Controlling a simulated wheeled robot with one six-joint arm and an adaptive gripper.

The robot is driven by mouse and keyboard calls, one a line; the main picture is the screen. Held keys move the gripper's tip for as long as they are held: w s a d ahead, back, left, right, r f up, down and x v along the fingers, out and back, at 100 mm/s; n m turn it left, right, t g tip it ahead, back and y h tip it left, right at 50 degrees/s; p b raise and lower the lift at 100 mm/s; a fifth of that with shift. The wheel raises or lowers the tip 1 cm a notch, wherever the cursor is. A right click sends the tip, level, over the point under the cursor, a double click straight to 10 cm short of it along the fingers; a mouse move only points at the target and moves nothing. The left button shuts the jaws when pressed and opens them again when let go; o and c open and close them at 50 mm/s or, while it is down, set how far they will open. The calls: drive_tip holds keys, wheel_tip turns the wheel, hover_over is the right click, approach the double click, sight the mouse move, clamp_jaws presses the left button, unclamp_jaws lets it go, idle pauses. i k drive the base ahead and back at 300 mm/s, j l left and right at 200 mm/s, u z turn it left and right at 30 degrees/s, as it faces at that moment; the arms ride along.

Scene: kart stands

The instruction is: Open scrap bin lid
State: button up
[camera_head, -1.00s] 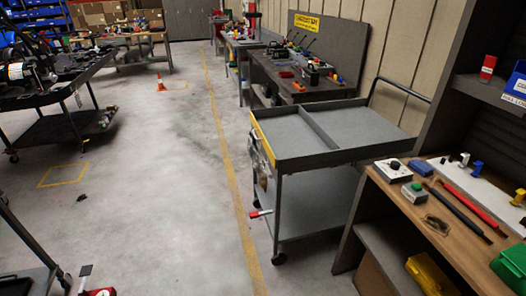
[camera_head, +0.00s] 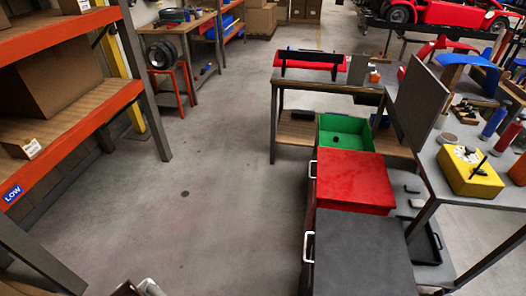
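A row of bins stands right of centre in the head view. The nearest has a flat dark grey top (camera_head: 362,255), which looks shut. Behind it is a bin with a flat red top (camera_head: 354,182), also looking shut. A green bin (camera_head: 345,132) behind that is open, with a small dark thing inside. White handles (camera_head: 308,246) show on the left sides of the grey and red bins. No readable label tells which is the scrap bin.
An orange and wood shelf rack (camera_head: 75,140) with cardboard boxes stands at left. A grey table (camera_head: 490,190) with a yellow box (camera_head: 470,172) stands right of the bins. A workbench (camera_head: 300,82) stands behind them. Bare concrete floor (camera_head: 215,190) lies between rack and bins.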

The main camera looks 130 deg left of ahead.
sight(346, 176)
drive_tip(key=u, duration=2.85)
drive_tip(key=i+j+u, duration=0.15)
drive_tip(key=j, duration=0.15)
drive_tip(key=i+j+u, duration=0.2)
drive_tip(key=j, duration=0.15)
drive_tip(key=k, duration=0.1)
